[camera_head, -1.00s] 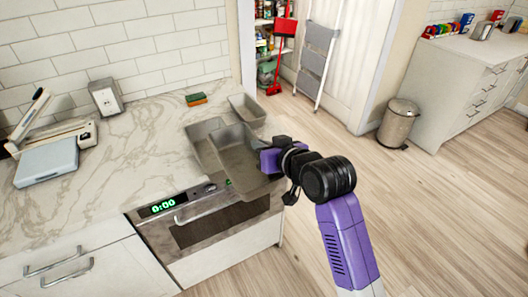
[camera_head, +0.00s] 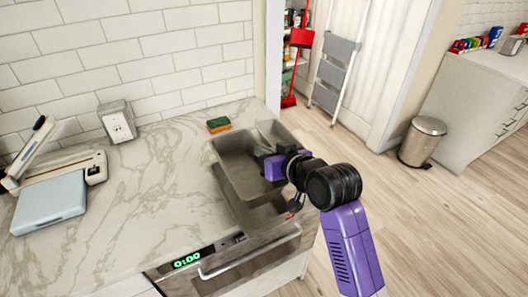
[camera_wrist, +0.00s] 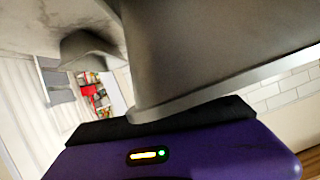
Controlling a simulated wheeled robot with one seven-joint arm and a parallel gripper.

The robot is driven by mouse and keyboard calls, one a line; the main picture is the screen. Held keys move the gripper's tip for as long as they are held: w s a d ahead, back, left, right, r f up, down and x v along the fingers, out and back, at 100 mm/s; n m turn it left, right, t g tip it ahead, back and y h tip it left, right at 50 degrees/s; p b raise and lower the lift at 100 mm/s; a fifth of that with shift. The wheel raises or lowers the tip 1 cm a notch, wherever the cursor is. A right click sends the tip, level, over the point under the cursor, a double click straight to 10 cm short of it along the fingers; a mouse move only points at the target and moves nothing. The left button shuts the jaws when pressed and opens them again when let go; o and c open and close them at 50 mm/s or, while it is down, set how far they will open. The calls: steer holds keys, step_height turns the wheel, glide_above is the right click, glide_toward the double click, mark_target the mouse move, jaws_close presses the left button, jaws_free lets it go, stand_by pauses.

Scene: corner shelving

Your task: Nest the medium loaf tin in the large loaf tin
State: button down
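The medium loaf tin (camera_head: 240,160), grey metal, is held by my gripper (camera_head: 275,166) at its right side, above the counter's right end. In the wrist view this tin (camera_wrist: 210,50) fills the upper right, its rim close against my gripper (camera_wrist: 170,118). Another grey tin, apparently the large loaf tin (camera_head: 246,212), sits below it, mostly hidden, with only part showing in front. The held tin overlaps it in the head view; I cannot tell whether they touch.
A smaller grey tin (camera_head: 276,132) stands behind, partly hidden; a tin's end (camera_wrist: 88,48) shows in the wrist view. A sponge (camera_head: 218,125) lies at the back. The counter's middle is clear.

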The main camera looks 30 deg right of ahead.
steer(key=shift+r, duration=0.1)
steer(key=shift+f+b, duration=2)
steer(key=shift+f, duration=1.6)
steer(key=c, duration=1.6)
jaws_free()
steer(key=shift+s+f, duration=0.1)
steer(key=shift+f, duration=0.1)
steer(key=shift+r, duration=0.15)
steer(key=shift+r+p, duration=3.25)
steer(key=shift+r, duration=0.25)
